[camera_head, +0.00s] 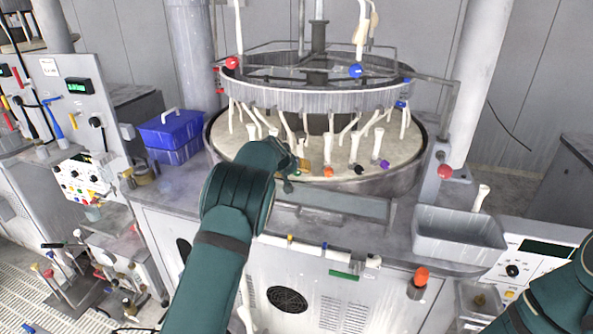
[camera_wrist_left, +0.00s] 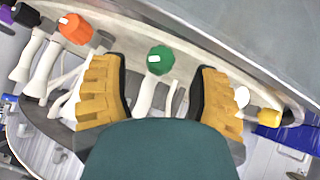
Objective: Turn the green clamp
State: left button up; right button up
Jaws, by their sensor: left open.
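The green clamp (camera_wrist_left: 159,60) is a round green knob with a white mark, on a white stem at the platen rim. In the left wrist view it sits between the two yellow, ridged fingers of my left gripper (camera_wrist_left: 160,78), with clear gaps on both sides. The gripper is open and holds nothing. In the head view my left gripper (camera_head: 287,168) is at the front of the round platen (camera_head: 230,148), and the green clamp is hidden behind my arm and gripper. My right arm shows only at the lower right; its gripper is out of view.
Neighbouring clamps are close by: orange (camera_wrist_left: 75,28), black (camera_wrist_left: 26,14) and yellow (camera_wrist_left: 269,116). A raised metal ring (camera_head: 320,96) hangs above the platen. A blue box (camera_head: 170,130) stands left, a grey bin (camera_head: 458,240) right.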

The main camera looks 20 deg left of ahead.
pick_arm(q)
jog(key=shift+x, duration=1.45)
